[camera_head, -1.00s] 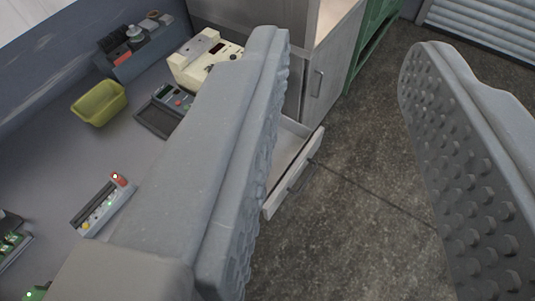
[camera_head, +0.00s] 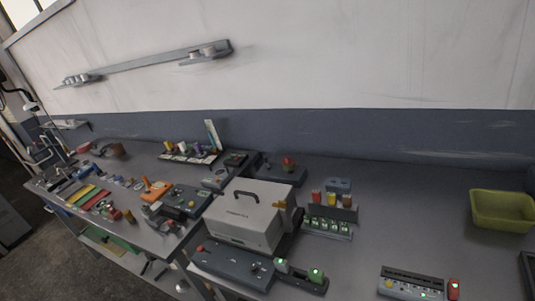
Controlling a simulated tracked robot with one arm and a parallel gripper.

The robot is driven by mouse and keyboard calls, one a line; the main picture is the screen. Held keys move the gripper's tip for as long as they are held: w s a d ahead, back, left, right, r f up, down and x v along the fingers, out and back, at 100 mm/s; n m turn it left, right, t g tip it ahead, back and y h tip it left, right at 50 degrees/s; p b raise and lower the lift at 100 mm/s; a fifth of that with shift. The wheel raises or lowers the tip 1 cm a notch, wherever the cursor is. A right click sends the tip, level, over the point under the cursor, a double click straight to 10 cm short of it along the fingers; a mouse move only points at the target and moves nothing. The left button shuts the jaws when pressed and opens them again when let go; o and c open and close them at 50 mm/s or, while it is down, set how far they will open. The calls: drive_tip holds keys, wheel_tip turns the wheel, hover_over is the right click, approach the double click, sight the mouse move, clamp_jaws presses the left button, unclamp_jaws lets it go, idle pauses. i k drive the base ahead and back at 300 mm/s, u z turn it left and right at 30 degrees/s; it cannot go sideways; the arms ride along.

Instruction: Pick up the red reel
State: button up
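I cannot single out the red reel with certainty. A small red item (camera_head: 289,162) sits on a dark block near the back wall. Another small red item (camera_head: 317,197) stands in a dark rack beside a brown one. A row of small coloured reel-like items (camera_head: 183,148) stands farther left, too small to tell apart. My gripper is not in this view.
A yellow-green bin (camera_head: 503,210) is at right, a panel with buttons (camera_head: 412,283) at the lower right. Bare grey bench top (camera_head: 400,220) lies between. A second bench (camera_head: 150,160) holds many small items.

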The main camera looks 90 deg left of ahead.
sight(289, 165)
drive_tip(key=u, duration=2.15)
drive_tip(key=k, duration=1.15)
drive_tip(key=u, duration=0.5)
drive_tip(key=i, duration=1.9)
drive_tip(key=z, duration=0.6)
drive_tip(key=i, duration=0.35)
drive_tip(key=z, duration=0.35)
